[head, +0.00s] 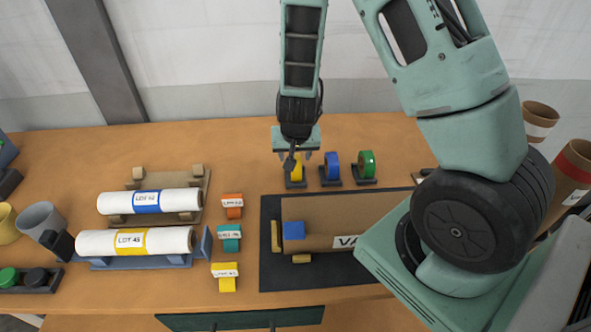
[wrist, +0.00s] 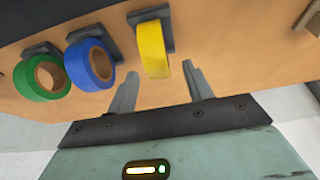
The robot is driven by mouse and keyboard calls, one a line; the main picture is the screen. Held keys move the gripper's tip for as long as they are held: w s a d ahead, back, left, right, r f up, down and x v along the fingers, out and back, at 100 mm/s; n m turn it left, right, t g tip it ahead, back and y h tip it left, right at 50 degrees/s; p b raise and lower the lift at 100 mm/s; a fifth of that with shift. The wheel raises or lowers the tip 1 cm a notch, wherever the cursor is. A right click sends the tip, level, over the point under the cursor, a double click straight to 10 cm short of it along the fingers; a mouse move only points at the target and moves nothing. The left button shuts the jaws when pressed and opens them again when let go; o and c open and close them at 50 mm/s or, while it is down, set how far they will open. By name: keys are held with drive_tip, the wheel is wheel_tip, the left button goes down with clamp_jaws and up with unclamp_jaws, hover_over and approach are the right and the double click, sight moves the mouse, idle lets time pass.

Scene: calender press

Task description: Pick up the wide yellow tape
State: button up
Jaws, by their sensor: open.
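The wide yellow tape (head: 297,171) stands upright on a small dark holder (head: 295,184) at the back of the table, leftmost of a row of three tapes. My gripper (head: 299,157) is right at it in the head view, and partly hides it. In the wrist view the yellow tape (wrist: 153,50) lies just beyond my open fingers (wrist: 160,72), roughly in line with the gap between them. Nothing is held. I cannot tell whether a finger touches the tape.
A blue tape (head: 332,165) and a green tape (head: 366,163) stand close to the right of the yellow one. A dark mat (head: 270,270) with a brown roll or box (head: 330,215) lies in front. White rolls (head: 150,202) lie at left. Free table shows left of the tapes.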

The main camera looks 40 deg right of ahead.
drive_tip(key=shift+p+x, duration=0.5)
drive_tip(key=shift+x, duration=2.15)
drive_tip(key=shift+s, duration=0.15)
drive_tip(key=c, duration=1.1)
